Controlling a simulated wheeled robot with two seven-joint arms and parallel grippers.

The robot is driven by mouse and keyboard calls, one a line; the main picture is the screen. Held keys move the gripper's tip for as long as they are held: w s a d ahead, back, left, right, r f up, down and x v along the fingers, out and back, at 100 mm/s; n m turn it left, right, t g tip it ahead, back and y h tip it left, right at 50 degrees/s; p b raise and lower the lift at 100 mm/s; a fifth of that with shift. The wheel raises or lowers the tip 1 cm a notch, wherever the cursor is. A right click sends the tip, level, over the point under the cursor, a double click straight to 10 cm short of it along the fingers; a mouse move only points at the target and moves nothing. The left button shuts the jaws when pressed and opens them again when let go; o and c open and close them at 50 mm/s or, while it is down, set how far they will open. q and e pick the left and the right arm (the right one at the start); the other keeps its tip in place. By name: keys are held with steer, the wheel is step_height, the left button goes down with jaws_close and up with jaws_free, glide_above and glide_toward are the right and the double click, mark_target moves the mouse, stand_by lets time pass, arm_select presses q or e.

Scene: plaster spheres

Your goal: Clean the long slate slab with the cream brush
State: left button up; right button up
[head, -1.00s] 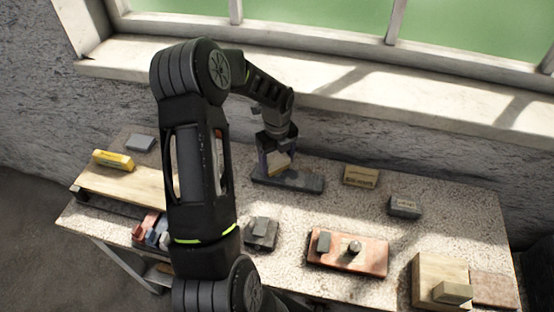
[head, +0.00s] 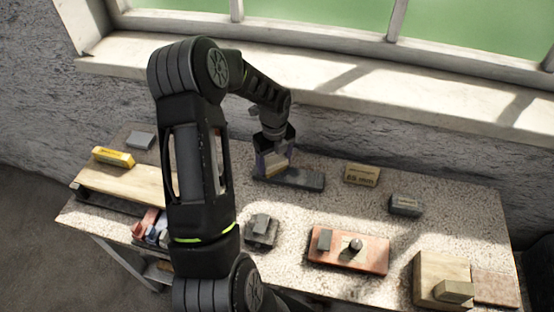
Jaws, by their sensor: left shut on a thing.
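The long slate slab (head: 305,181) lies dark and flat at the back middle of the table. My left gripper (head: 274,163) points down over the slab's left end. It is shut on the cream brush (head: 276,167), which is partly hidden between the fingers. The brush is at or just above the slab's top; I cannot tell if it touches. The right part of the slab is uncovered. My right gripper is not in view.
A tan box (head: 361,175) and a grey block (head: 405,205) stand right of the slab. A reddish board (head: 348,262), a wooden block (head: 430,270) and a grey piece (head: 262,231) are nearer. A yellow block (head: 113,157) sits left. The window sill (head: 330,85) rises behind.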

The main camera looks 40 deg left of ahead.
mark_target(283, 156)
arm_select(q)
steer(key=shift+s, duration=0.1)
steer(key=shift+s+a, duration=0.15)
steer(key=shift+s, duration=0.3)
steer(key=shift+w+f, duration=0.1)
stand_by(0.4)
steer(key=shift+w+d, duration=0.15)
steer(key=shift+w, duration=0.35)
steer(key=shift+w+d, duration=0.15)
steer(key=shift+w, duration=0.35)
steer(key=shift+w, duration=0.1)
steer(key=shift+w+d+b, duration=0.3)
steer(key=shift+w, duration=0.65)
steer(key=shift+s, duration=0.15)
steer(key=shift+s+a, duration=0.3)
steer(key=shift+s, duration=0.65)
